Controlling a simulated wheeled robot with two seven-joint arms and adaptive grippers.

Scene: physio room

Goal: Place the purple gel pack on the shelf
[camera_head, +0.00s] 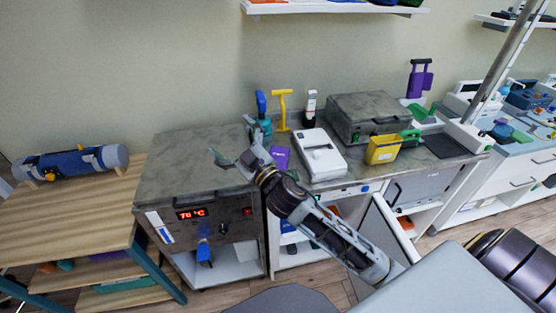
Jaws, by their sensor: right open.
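A flat purple pack with pale lettering (281,154), which looks like the purple gel pack, lies on the grey counter between my right gripper and a white device. My right arm partly covers the counter in front of the pack. A white wall shelf (335,9) is at the top edge, with several coloured things on it, cut off by the picture. My left gripper is out of view.
Close to the pack stand a blue spray bottle (262,106), a yellow T-handled tool (282,110) and a white device (320,155). A grey lidded case (368,115) and a yellow bin (383,149) are to the right. The counter's left top (180,168) is bare.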

